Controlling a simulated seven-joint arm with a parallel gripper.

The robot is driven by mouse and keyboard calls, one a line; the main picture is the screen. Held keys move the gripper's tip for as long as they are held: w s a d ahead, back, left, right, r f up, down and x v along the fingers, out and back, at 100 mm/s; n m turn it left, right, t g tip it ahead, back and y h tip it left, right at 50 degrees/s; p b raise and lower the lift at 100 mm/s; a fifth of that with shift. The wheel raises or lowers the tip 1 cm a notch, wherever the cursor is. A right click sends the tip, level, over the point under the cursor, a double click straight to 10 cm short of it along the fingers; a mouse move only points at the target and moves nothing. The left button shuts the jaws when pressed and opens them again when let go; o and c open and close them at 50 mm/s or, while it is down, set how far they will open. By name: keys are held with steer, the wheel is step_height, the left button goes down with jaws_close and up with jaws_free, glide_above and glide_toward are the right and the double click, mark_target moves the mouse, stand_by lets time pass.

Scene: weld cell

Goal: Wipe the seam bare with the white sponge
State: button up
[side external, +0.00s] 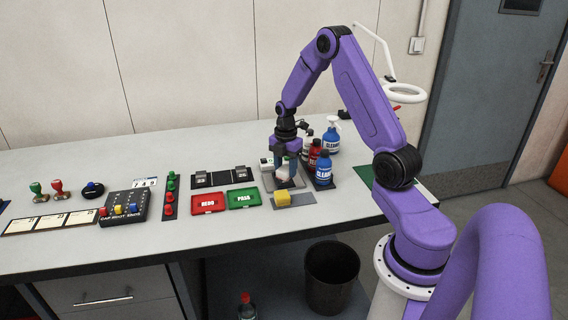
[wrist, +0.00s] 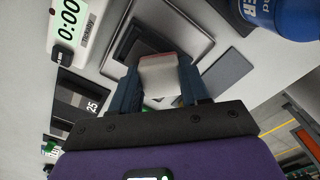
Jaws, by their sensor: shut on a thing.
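The white sponge (wrist: 160,76) is between my gripper's fingers in the wrist view, a pale block with a reddish edge. My gripper (side external: 283,165) is shut on it, pointing down over the plate (side external: 298,184) in the side view. In the wrist view the grey plate (wrist: 192,46) with a darker part lies beyond the sponge. The seam itself is hidden or too small to make out. I cannot tell whether the sponge touches the plate.
A yellow sponge (side external: 283,198) sits on a grey mat (side external: 306,201) in front. Blue bottles (side external: 324,172) and a red bottle (side external: 314,152) stand close on the right. A timer (wrist: 68,25) is left of my gripper. Red (side external: 208,203) and green (side external: 243,199) trays lie left.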

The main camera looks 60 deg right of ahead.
steer(key=shift+s+a, duration=0.95)
steer(key=shift+r, duration=4.1)
